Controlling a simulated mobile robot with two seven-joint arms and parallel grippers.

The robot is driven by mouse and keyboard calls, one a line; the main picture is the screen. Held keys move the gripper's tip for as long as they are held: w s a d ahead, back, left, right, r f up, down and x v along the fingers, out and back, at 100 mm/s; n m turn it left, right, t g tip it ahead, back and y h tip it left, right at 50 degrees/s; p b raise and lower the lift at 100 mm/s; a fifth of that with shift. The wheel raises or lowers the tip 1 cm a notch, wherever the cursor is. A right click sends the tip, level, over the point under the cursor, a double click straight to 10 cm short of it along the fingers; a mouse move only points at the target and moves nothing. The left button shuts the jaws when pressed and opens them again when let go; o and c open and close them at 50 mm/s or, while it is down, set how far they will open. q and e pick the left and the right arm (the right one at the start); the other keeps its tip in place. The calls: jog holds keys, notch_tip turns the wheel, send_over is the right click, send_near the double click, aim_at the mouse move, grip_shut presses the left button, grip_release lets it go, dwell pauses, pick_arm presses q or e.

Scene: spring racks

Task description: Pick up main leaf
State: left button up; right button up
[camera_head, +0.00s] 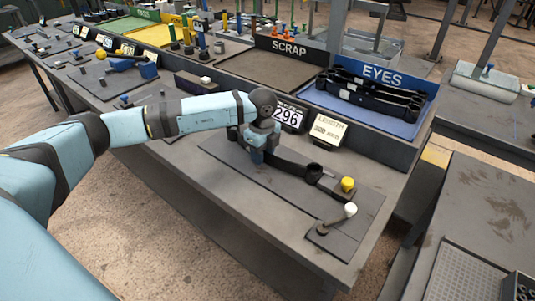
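The main leaf (289,159) is a dark, gently curved bar with a round eye at its right end. It lies along a flat grey plate (262,177) on the bench. My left gripper (257,157) points down over the leaf's left-middle part, at or very close to it. The gripper hides part of the leaf, and I cannot tell whether its fingers are closed on it. My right gripper is not in view.
A yellow knob (348,184) and a white-knobbed lever (350,210) stand right of the leaf. Behind are a "296" display (287,116), a LENGTH card (329,130), an empty SCRAP tray (262,82) and a blue EYES tray (365,116) holding dark leaves.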

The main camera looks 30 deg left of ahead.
pick_arm(q)
grip_shut()
jog(key=shift+r, duration=0.1)
jog(key=shift+w+r, duration=0.1)
jog(key=shift+r, duration=0.05)
